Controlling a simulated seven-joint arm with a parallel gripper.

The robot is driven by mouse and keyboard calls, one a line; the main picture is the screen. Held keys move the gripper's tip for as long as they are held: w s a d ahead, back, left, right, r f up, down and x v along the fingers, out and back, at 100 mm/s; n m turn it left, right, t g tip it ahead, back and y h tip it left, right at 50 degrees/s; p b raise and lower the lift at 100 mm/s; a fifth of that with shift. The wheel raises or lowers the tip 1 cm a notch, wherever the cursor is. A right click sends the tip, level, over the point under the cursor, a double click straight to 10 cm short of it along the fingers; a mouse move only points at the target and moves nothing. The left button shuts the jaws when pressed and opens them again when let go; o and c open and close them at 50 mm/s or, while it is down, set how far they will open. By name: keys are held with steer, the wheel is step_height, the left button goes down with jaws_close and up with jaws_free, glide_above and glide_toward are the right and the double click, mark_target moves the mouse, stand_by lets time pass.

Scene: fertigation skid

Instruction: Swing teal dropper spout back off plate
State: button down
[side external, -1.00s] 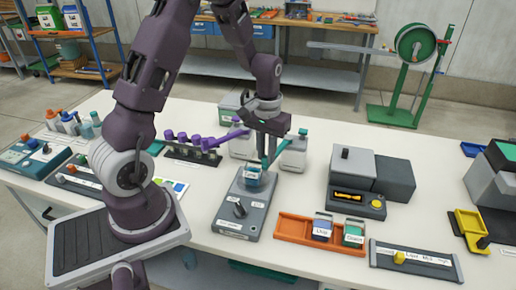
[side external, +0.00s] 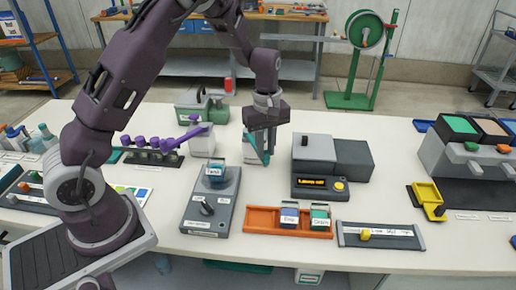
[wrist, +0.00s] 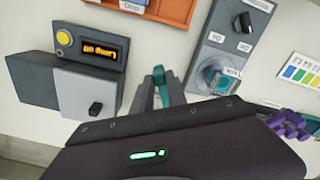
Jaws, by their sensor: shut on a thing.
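The teal dropper spout (side external: 257,151) is between the fingers of my gripper (side external: 262,150), in front of its pale bottle (side external: 248,147), which is mostly hidden behind the fingers. My gripper is shut on the spout. In the wrist view the teal spout (wrist: 158,76) shows between the fingertips (wrist: 160,90). The grey plate unit (side external: 209,211) stands to the left in the side view, with a teal-labelled clear cup (side external: 215,172) on its plate. The spout is clear of the cup and plate.
A purple dropper spout (side external: 192,135) points left over a dark rack (side external: 152,157). A grey display unit (side external: 320,187) stands close right of my gripper. An orange tray (side external: 262,219) holds two labelled cups. Bare table lies between the plate unit and display unit.

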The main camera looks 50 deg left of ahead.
steer(key=shift+w+n, duration=0.3)
steer(key=shift+w, duration=0.05)
steer(key=c, duration=1.3)
jaws_free()
steer(key=shift+d+r, duration=0.1)
step_height(320, 180, up, 6)
steer(key=shift+r, duration=0.45)
